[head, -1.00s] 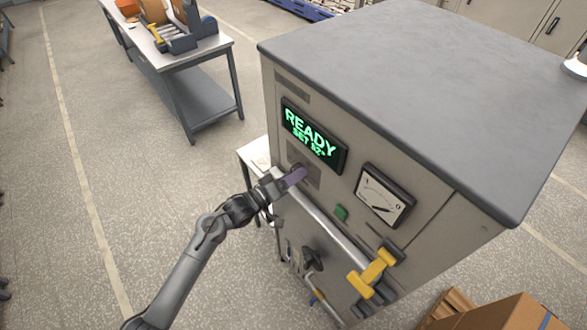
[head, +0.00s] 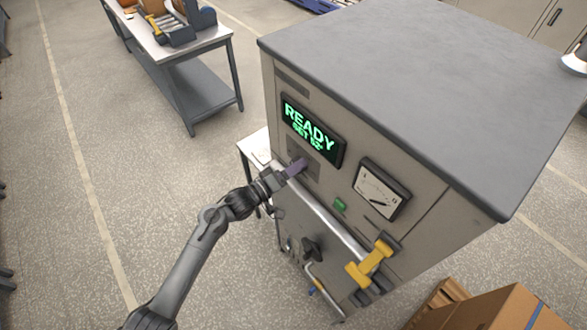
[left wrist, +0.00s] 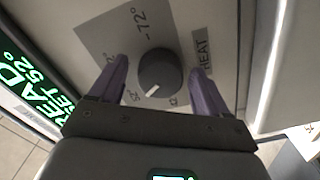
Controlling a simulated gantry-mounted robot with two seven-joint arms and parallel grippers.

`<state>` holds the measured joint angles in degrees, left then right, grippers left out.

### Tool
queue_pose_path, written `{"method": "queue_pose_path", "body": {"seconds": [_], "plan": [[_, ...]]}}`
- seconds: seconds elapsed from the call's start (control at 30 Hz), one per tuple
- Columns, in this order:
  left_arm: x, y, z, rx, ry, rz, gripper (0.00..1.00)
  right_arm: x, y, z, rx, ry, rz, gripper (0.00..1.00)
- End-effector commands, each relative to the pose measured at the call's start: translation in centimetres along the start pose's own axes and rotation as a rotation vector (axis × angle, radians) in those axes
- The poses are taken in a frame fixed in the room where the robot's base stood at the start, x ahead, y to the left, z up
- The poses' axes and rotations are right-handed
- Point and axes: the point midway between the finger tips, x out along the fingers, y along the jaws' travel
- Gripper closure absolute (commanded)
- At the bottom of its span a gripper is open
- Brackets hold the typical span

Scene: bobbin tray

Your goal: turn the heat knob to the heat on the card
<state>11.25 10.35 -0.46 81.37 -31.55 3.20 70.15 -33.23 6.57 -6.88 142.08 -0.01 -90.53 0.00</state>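The heat knob (left wrist: 160,70) is a dark round dial on the oven's grey panel in the left wrist view. Its white mark points down-left, near the small "52" label (left wrist: 137,97); "72°" and "HEAT" are printed around it. My left gripper (head: 298,166) is at the panel below the display. In the left wrist view the purple fingers (left wrist: 158,66) stand open on either side of the knob, with a gap visible on each side. The display (head: 311,130) reads READY, SET 52°. In the head view the gripper hides the knob. No card is recognisable. My right gripper is not in view.
The oven door below has a long bar and a yellow-handled latch (head: 370,262). A green button (head: 340,204) and a gauge (head: 381,190) are right of the gripper. A small white table (head: 253,150) stands behind. A cardboard box (head: 510,305) is at lower right.

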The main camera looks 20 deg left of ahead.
Motion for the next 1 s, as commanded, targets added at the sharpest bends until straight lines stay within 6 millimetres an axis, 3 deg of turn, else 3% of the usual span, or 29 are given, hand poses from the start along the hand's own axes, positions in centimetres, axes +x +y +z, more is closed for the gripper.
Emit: {"method": "queue_pose_path", "body": {"seconds": [0.3,0.47,1.0], "plan": [[-0.1,-0.1,0.0,0.000,0.000,-0.001,0.21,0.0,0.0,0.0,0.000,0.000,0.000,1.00],[-1.2,-0.2,0.1,0.000,-0.001,-0.002,0.21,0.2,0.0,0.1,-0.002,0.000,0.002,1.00],[-9.5,-0.2,0.1,0.000,-0.001,-0.002,0.21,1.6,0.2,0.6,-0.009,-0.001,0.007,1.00]]}}
